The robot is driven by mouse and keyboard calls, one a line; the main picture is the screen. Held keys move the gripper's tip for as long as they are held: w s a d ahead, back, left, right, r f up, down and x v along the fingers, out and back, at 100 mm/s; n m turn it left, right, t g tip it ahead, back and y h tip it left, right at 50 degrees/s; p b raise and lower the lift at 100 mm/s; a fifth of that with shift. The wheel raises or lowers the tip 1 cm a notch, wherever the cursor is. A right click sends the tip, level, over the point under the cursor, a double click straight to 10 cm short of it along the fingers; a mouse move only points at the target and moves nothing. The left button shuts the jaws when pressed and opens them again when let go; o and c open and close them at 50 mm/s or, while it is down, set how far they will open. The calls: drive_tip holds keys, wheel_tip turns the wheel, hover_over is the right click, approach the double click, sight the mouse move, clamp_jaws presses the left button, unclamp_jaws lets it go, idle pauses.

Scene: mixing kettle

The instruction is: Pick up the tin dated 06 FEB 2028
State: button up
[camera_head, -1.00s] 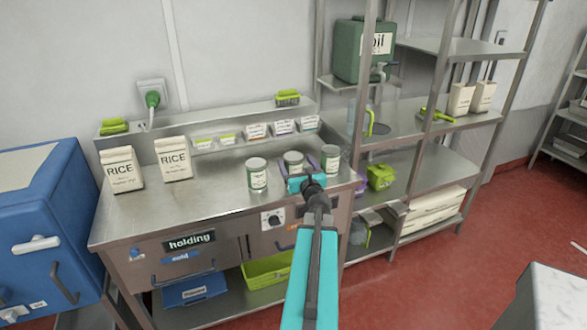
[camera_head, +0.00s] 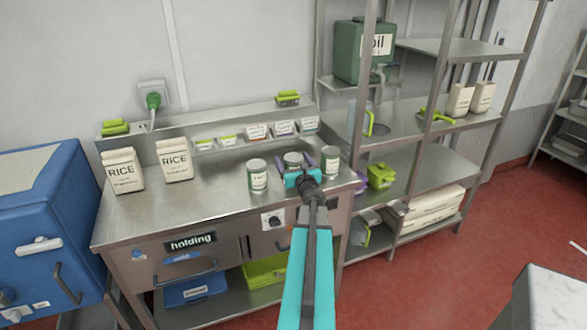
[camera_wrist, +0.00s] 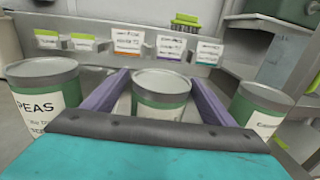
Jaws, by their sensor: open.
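Three green tins with cream labels stand upright on the steel counter (camera_head: 225,195). They are the left tin (camera_head: 257,177), the middle tin (camera_head: 292,160) and the right tin (camera_head: 330,161). No date is readable on any tin. My gripper (camera_wrist: 158,92) is open, its purple fingers on either side of the middle tin. I cannot tell whether they touch it.
Two rice bags (camera_head: 174,160) stand on the counter's left. The left and right tins stand close outside my fingers.

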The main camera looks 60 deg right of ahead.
drive_tip(key=shift+x, duration=1.05)
drive_tip(key=c, duration=1.5)
